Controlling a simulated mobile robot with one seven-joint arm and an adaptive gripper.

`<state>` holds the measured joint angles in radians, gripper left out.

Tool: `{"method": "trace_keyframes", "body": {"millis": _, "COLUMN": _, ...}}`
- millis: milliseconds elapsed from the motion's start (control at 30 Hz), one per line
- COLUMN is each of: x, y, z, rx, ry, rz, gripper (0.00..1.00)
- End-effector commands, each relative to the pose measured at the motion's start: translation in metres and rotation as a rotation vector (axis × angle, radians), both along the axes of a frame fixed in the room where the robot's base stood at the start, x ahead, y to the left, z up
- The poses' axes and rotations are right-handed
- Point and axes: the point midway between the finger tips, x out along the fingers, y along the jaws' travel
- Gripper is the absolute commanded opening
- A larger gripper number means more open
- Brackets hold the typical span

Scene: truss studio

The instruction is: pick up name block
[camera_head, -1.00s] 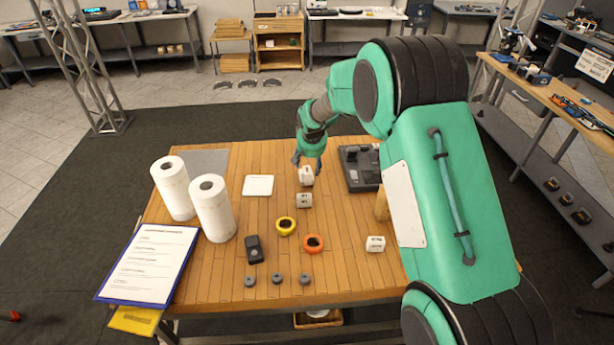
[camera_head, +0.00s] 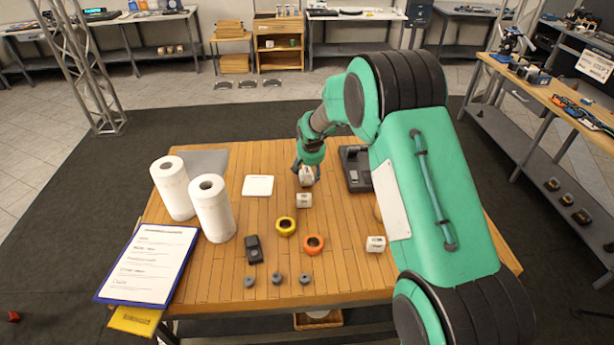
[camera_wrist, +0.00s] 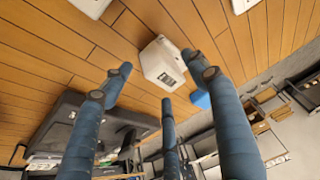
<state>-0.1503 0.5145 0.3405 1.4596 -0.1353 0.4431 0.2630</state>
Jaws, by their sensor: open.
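A white block with dark printing (camera_head: 306,179) stands on the wooden table, at my gripper (camera_head: 306,171). In the wrist view the same block (camera_wrist: 162,64) sits between the spread blue fingertips of my gripper (camera_wrist: 158,76), with visible gaps beside it. My gripper is open and holds nothing. A second white block (camera_head: 304,201) stands just nearer on the table. A third white block (camera_head: 375,243) with dark marks stands at the right, beside my arm. The lettering is too small to read.
A black tray (camera_head: 354,174) lies right of my gripper, partly behind my arm. Yellow (camera_head: 286,227) and orange (camera_head: 313,244) rings, a dark device (camera_head: 254,249) and paper rolls (camera_head: 213,208) stand on the table (camera_head: 190,262). A white square (camera_head: 258,186) lies left of my gripper.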

Motion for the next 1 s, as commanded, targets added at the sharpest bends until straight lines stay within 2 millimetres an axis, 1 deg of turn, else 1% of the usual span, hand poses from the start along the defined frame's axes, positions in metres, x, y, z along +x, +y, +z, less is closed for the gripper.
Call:
{"method": "trace_keyframes", "body": {"millis": 100, "x": 0.005, "y": 0.0, "z": -0.012, "rx": 0.0, "ry": -0.001, "rz": 0.0, "gripper": 0.59}}
{"method": "trace_keyframes", "body": {"millis": 267, "x": 0.009, "y": 0.0, "z": -0.02, "rx": 0.0, "ry": -0.002, "rz": 0.0, "gripper": 0.59}}
{"method": "trace_keyframes", "body": {"millis": 833, "x": 0.009, "y": 0.0, "z": -0.021, "rx": -0.001, "ry": -0.002, "rz": 0.0, "gripper": 0.59}}
{"method": "trace_keyframes", "body": {"millis": 967, "x": 0.009, "y": 0.0, "z": -0.021, "rx": -0.001, "ry": -0.002, "rz": 0.0, "gripper": 0.34}}
{"method": "trace_keyframes", "body": {"millis": 1000, "x": 0.009, "y": 0.0, "z": -0.021, "rx": -0.001, "ry": -0.001, "rz": 0.0, "gripper": 0.26}}
